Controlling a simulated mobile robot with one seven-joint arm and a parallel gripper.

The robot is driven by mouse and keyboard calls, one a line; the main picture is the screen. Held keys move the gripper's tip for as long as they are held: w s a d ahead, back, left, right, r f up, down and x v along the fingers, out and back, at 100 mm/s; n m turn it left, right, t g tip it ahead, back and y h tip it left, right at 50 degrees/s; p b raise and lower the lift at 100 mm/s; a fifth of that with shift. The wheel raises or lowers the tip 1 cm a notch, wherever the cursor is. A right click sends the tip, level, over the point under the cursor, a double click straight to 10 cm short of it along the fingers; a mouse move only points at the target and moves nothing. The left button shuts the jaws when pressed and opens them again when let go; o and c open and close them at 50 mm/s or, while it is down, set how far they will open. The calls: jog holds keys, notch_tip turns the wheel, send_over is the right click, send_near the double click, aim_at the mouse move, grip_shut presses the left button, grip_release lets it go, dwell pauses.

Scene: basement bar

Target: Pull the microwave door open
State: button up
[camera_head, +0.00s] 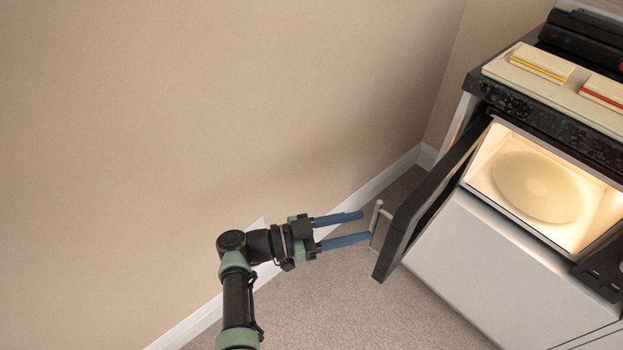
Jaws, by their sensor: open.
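The microwave (472,187) is built into a white cabinet at the right, and its lit inside shows a round plate (537,186). Its dark door (432,198) stands wide open, swung out to the left. A thin light bar handle (376,224) is on the door's outer face. My gripper (366,226) comes from the left with two blue fingers spread apart. The fingertips are close to the handle, one on either side of its upper part or just short of it; I cannot tell whether they touch. Nothing is held between the fingers.
A dark speckled countertop (500,98) above the microwave carries a cream board (520,72) with yellow and red-striped blocks. A beige wall (200,120) with a white baseboard runs along the left. Carpet (330,310) is clear below my gripper.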

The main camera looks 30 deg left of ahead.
jog(key=v, duration=0.9)
jog(key=shift+s+a, duration=0.2)
jog(key=shift+a, duration=0.05)
jog(key=shift+w+r, duration=0.1)
